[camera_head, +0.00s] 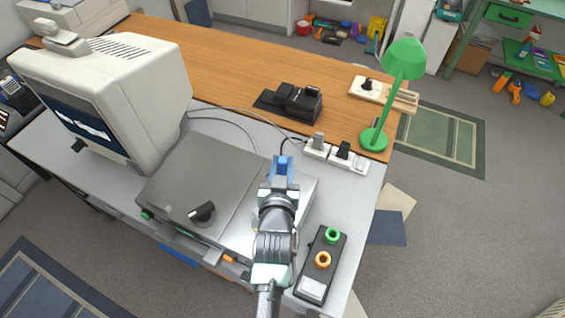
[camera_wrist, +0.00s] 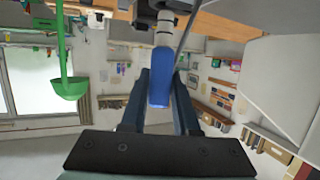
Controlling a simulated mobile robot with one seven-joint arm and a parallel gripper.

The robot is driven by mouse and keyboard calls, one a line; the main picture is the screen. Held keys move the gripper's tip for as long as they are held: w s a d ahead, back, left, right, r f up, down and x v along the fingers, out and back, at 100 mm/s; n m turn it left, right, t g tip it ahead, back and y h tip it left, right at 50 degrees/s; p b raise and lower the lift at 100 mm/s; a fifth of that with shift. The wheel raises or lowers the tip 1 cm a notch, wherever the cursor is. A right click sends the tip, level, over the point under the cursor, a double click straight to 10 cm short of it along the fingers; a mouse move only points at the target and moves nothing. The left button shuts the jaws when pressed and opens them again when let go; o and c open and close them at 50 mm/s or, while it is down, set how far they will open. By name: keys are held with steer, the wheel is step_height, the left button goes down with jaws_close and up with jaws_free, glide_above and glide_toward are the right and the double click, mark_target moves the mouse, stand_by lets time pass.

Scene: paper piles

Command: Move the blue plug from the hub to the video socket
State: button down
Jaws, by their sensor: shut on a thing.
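My gripper (camera_head: 281,178) is over the right part of the grey desk, shut on the blue plug (camera_head: 283,163). In the wrist view the blue plug (camera_wrist: 160,86) lies between the two dark fingers of my gripper (camera_wrist: 160,92), with a grey fitting and cable at its far end. The white hub (camera_head: 348,163) lies just to the right of the gripper, with a grey plug (camera_head: 318,140) and a black plug (camera_head: 343,149) standing in it. The plug is apart from the hub. I cannot pick out the video socket for certain.
A beige monitor (camera_head: 140,85) stands at the left beside a grey flat case (camera_head: 200,175). A black device (camera_head: 291,100) and a green lamp (camera_head: 374,140) stand behind the hub. A black box with green and orange rings (camera_head: 318,268) lies at the front right. Loose cables cross the desk.

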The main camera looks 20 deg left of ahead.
steer(key=shift+f+b, duration=1.2)
steer(key=shift+f, duration=0.25)
steer(key=shift+f, duration=0.35)
jaws_free()
steer(key=shift+s+r, duration=0.1)
steer(key=p+v, duration=0.6)
steer(key=v, duration=0.4)
stand_by(0.5)
stand_by(1.0)
